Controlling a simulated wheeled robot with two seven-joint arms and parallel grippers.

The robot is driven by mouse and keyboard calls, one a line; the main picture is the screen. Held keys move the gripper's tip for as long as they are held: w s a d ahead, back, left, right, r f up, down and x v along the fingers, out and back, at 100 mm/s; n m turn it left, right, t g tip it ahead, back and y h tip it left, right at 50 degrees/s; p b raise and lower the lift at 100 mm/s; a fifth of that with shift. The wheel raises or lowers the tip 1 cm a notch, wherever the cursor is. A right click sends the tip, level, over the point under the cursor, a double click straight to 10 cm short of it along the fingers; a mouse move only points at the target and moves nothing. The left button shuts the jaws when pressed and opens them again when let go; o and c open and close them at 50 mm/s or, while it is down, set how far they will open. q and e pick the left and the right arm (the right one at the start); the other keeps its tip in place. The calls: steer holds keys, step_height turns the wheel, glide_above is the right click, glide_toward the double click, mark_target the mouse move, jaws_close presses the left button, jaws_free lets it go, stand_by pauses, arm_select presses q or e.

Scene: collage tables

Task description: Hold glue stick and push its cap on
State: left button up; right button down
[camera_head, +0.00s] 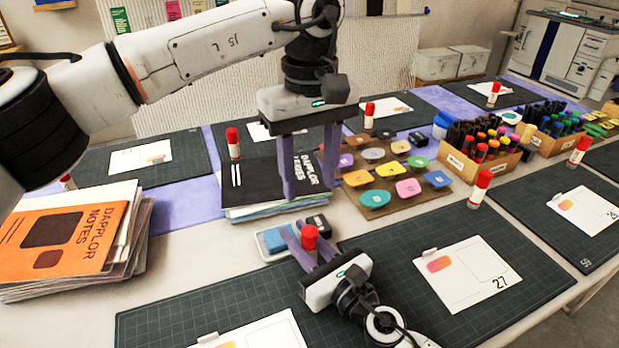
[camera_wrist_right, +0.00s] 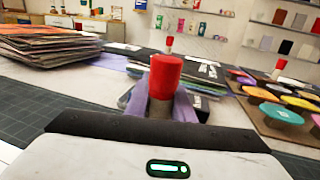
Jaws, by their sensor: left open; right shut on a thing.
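The stick's red cap (camera_head: 309,237) points up above the fingers. In the right wrist view the red cap (camera_wrist_right: 166,76) sits at the top of the pale stick body (camera_wrist_right: 160,108), roughly upright; I cannot tell how far it is pushed down. My left gripper (camera_head: 308,190) is open and empty, pointing down above and behind the held stick, over the dark book. The fingers hide part of the stick body.
The dark book (camera_head: 258,185) lies on a stack behind the held stick. Several other glue sticks (camera_head: 480,188) stand around. Cutting mats (camera_head: 240,310) lie in front.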

mark_target(314, 254)
steer(key=c, duration=1.5)
jaws_free()
steer(key=shift+o, duration=0.2)
steer(key=v, duration=0.9)
steer(key=shift+f, duration=0.1)
steer(key=shift+s+d+b, duration=0.35)
steer(key=shift+s+d, duration=0.05)
steer(key=shift+s, duration=0.15)
